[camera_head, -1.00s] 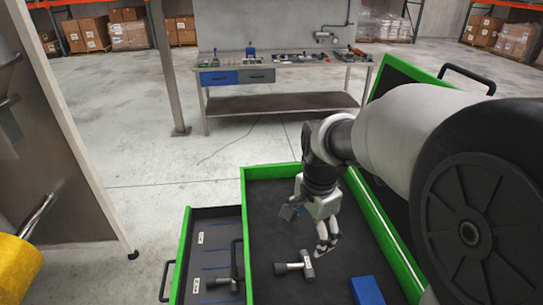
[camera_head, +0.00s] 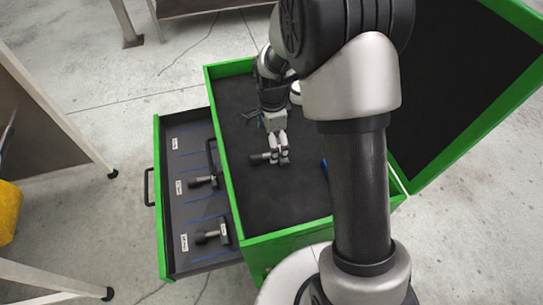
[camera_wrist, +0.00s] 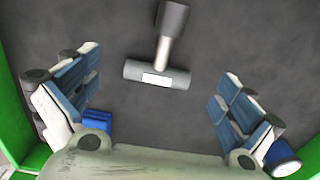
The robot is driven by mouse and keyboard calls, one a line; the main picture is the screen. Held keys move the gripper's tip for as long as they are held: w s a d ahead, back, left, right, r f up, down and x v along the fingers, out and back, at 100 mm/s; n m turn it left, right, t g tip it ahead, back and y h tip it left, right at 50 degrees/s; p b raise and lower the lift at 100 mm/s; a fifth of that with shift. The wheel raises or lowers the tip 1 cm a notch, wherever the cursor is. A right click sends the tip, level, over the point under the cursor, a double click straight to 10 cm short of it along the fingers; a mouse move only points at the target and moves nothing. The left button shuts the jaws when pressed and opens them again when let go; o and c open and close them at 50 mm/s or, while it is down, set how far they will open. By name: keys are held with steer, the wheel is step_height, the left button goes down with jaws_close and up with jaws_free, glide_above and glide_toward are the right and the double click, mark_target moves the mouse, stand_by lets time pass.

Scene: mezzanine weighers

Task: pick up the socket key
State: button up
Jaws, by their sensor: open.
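A T-shaped socket key with a dark shaft and grey crossbar (camera_wrist: 156,76) lies on the dark floor of the green-rimmed box. A small white label sits on its crossbar. In the head view its dark end (camera_head: 257,158) shows left of my gripper (camera_head: 279,150), whose fingers overlap the crossbar. In the wrist view my gripper (camera_wrist: 153,93) is open, with blue-padded fingers wide apart on either side. The key lies ahead of the palm, its crossbar between the finger lines. I cannot tell whether any finger touches it.
A pulled-out drawer (camera_head: 180,148) at the left holds two similar T-shaped tools (camera_head: 204,181) (camera_head: 212,235) beside white labels. A blue block (camera_head: 325,168) is mostly hidden by my arm. Green walls (camera_head: 222,160) border the box; an open lid (camera_head: 470,90) stands at the right.

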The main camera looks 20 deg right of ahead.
mark_target(268, 156)
step_height(268, 156, down, 6)
steer(key=shift+w+b, duration=0.15)
steer(key=shift+b, duration=0.9)
steer(key=shift+c, duration=0.4)
steer(key=shift+r, duration=0.1)
steer(key=c, duration=1.1)
steer(key=shift+c, duration=0.2)
